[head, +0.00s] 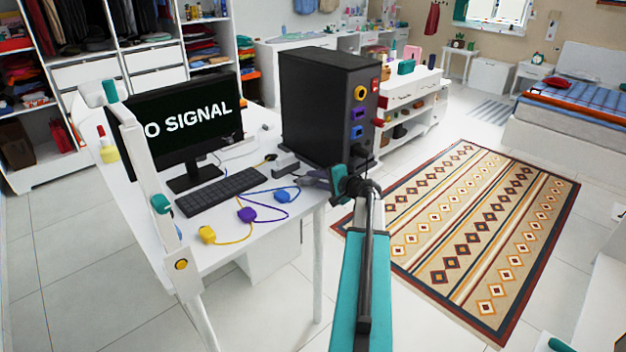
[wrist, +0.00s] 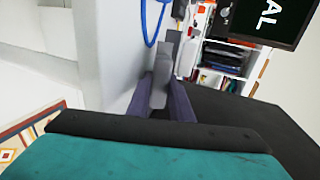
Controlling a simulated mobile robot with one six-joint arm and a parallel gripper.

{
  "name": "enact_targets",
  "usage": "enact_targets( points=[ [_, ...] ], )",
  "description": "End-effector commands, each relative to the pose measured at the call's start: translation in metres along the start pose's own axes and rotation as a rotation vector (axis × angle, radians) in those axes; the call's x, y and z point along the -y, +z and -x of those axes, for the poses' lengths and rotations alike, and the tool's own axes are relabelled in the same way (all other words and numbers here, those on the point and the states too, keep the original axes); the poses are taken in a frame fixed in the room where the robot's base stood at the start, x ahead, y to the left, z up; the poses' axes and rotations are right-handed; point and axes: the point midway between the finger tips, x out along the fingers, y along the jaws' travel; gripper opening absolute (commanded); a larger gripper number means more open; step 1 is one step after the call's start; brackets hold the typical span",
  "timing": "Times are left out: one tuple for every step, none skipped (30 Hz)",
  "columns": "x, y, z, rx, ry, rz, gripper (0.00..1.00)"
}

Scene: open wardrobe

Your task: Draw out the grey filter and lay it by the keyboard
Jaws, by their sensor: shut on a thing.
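My gripper (head: 313,176) reaches in low beside the black computer tower (head: 318,110), just above the white desk's right edge. In the wrist view its two dark fingers (wrist: 164,98) are shut on the grey filter (wrist: 160,88), a slim light-grey piece. In the head view the grey filter (head: 287,163) shows as a small grey block at the tower's lower left. I cannot tell whether part of it is still inside the tower.
A monitor (head: 180,120) stands behind the keyboard. A white upright post (head: 150,180) rises at the desk's left front.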

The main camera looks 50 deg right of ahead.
Motion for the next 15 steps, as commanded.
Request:
enact_targets(
  points=[
    [-0.0006,-0.0002,-0.0001,0.0,0.0,0.0,0.0],
    [-0.0007,-0.0003,-0.0001,0.0,0.0,0.0,0.0],
    [-0.0008,-0.0003,-0.0001,0.0,0.0,0.0,0.0],
    [-0.0007,-0.0003,-0.0001,-0.001,0.0,0.0,0.0],
    [-0.0007,-0.0003,0.0,-0.001,0.0,0.0,0.0],
    [-0.0007,-0.0004,0.0,-0.001,0.0,0.0,0.0],
    [-0.0006,-0.0004,0.0001,-0.001,0.0,0.0,0.0],
    [-0.0007,-0.0005,0.0001,-0.001,0.0,0.0,0.0],
    [-0.0006,-0.0005,0.0001,-0.001,0.0,0.0,0.0],
    [-0.0006,-0.0005,0.0002,-0.001,0.0,0.0,0.23],
    [-0.0006,-0.0006,0.0002,-0.001,0.0,0.0,0.28],
    [-0.0007,-0.0006,0.0002,-0.001,0.0,0.0,0.35],
    [-0.0008,-0.0006,0.0002,-0.001,0.0,0.0,0.4],
    [-0.001,-0.0006,0.0003,-0.001,0.001,0.0,0.41],
    [-0.0014,-0.0006,0.0003,-0.001,0.001,0.0,0.41]
  ],
)
